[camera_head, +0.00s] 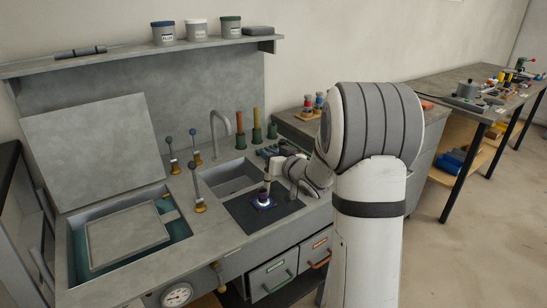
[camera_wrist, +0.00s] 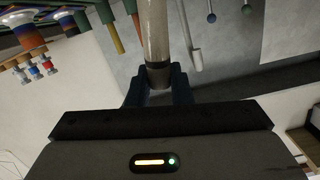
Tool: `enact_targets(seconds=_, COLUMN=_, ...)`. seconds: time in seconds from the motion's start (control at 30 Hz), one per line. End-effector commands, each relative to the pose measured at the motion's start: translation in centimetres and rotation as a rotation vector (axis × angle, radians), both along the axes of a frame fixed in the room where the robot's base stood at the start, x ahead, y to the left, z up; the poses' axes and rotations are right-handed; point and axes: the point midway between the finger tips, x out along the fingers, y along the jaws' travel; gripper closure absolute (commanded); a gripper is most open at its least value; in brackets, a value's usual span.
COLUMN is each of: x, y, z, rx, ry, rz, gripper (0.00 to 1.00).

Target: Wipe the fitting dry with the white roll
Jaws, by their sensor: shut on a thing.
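My gripper (camera_head: 271,181) is over the dark mat at the right of the sink bench in the head view. In the wrist view its two dark fingers (camera_wrist: 160,88) are shut on a pale, long cylinder (camera_wrist: 156,32) with a dark collar, which looks like the white roll. A small fitting with a purple-blue base (camera_head: 263,201) stands on the dark mat (camera_head: 240,213), just below my gripper. From the head view I cannot tell whether the roll touches the fitting. The fitting is not clearly seen in the wrist view.
A sink basin (camera_head: 232,179) with a grey tap (camera_head: 221,122) lies behind the mat. Upright levers with brass bases (camera_head: 199,206) stand to the left. An open tank (camera_head: 178,229) with a raised lid is farther left. Coloured-handled tools (camera_head: 256,126) stand at the back.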

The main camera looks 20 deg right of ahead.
Motion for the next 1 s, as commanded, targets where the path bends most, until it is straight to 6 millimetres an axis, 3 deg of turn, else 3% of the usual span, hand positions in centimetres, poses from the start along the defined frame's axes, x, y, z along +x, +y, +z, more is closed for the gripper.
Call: enact_targets(seconds=1.0, x=-3.7, y=-1.4, z=0.1, rx=0.001, ry=0.000, rz=-0.002, gripper=1.00)
